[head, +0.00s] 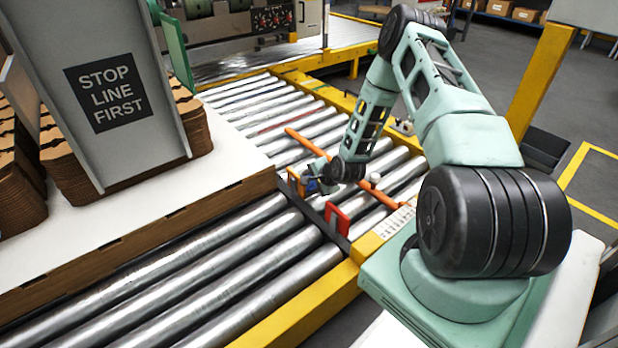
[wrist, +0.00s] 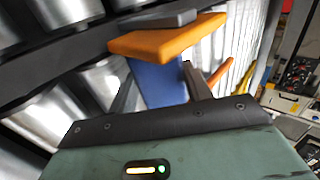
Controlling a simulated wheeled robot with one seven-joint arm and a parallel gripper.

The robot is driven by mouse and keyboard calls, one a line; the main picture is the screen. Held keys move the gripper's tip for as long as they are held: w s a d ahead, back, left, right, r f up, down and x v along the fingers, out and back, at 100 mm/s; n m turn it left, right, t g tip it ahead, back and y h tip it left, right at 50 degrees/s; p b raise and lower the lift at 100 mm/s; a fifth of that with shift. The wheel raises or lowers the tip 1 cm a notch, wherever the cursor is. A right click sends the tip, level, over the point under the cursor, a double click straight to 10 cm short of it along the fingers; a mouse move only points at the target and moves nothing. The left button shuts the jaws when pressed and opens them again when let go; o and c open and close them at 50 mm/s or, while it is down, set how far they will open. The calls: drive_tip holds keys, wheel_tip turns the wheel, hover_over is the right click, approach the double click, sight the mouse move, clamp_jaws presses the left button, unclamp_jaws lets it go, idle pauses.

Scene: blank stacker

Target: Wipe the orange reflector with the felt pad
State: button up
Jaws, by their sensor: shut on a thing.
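My gripper (head: 318,182) reaches down over the conveyor's dark cross rail. In the wrist view its two dark fingers (wrist: 158,85) are closed on a blue block (wrist: 160,82), which I take for the felt pad's body. An orange slab (wrist: 168,41) lies across the block's far end, with a flat grey piece (wrist: 160,22) beyond it. I cannot tell whether the orange slab is the reflector or part of the pad. In the head view the orange piece (head: 293,177) shows small, just left of my gripper. Contact at the grey piece is unclear.
A red bracket (head: 338,216) stands on the dark cross rail, close to my gripper. A long orange bar (head: 305,139) lies across the rollers behind it. A white table (head: 130,220) with cardboard stacks and a grey sign panel (head: 107,92) borders the left side.

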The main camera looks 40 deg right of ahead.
drive_tip(key=shift+s+a+p, duration=0.1)
drive_tip(key=shift+s+p, duration=0.25)
drive_tip(key=shift+s, duration=0.85)
drive_tip(key=shift+w+b, duration=0.5)
drive_tip(key=shift+w, duration=3.1)
drive_tip(key=shift+d+r+p, duration=0.2)
drive_tip(key=shift+r+p, duration=0.85)
drive_tip(key=shift+r, duration=0.2)
drive_tip(key=shift+s+a+p, duration=0.15)
drive_tip(key=shift+s+p, duration=0.55)
drive_tip(key=shift+s, duration=1.1)
drive_tip(key=shift+s+a+p, duration=0.1)
drive_tip(key=shift+s+p, duration=0.55)
drive_tip(key=shift+s, duration=1.15)
drive_tip(key=shift+w+d+b, duration=0.2)
drive_tip(key=shift+w+b, duration=0.5)
drive_tip(key=shift+w, duration=2.9)
drive_tip(key=shift+s+a+p, duration=0.1)
drive_tip(key=shift+s+p, duration=1.1)
drive_tip(key=shift+s, duration=1.7)
drive_tip(key=shift+s+a+f, duration=0.1)
drive_tip(key=shift+s+a, duration=0.05)
drive_tip(key=shift+s, duration=0.6)
